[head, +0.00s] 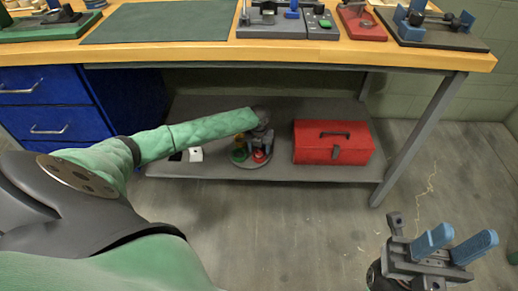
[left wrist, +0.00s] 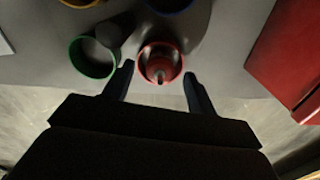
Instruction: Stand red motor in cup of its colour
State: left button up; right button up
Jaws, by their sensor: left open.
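The red cup (left wrist: 180,60) stands on the round grey base on the lower shelf. Inside it, in the left wrist view, is a red round body with a small grey pin, which looks like the red motor (left wrist: 158,66). My left gripper (left wrist: 158,80) is open, with one dark finger on each side of the red cup and no visible grip on it. In the head view the red cup and motor show as a small red patch (head: 259,156) below my left gripper, whose fingers are hard to make out. My right gripper (head: 473,233) is open and empty at the lower right.
A green cup (left wrist: 73,62) stands left of the red one; yellow (left wrist: 82,4) and blue (left wrist: 172,7) cups are at the top edge. A red toolbox (head: 333,148) is to the right. The workbench top (head: 215,50) overhangs the shelf (head: 340,172).

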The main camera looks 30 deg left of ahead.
pick_arm(q)
jog(key=shift+r, duration=0.1)
notch_tip(320, 180, up, 8)
jog(key=shift+f+p, duration=0.2)
jog(key=shift+p, duration=0.65)
jog(key=shift+d, duration=0.1)
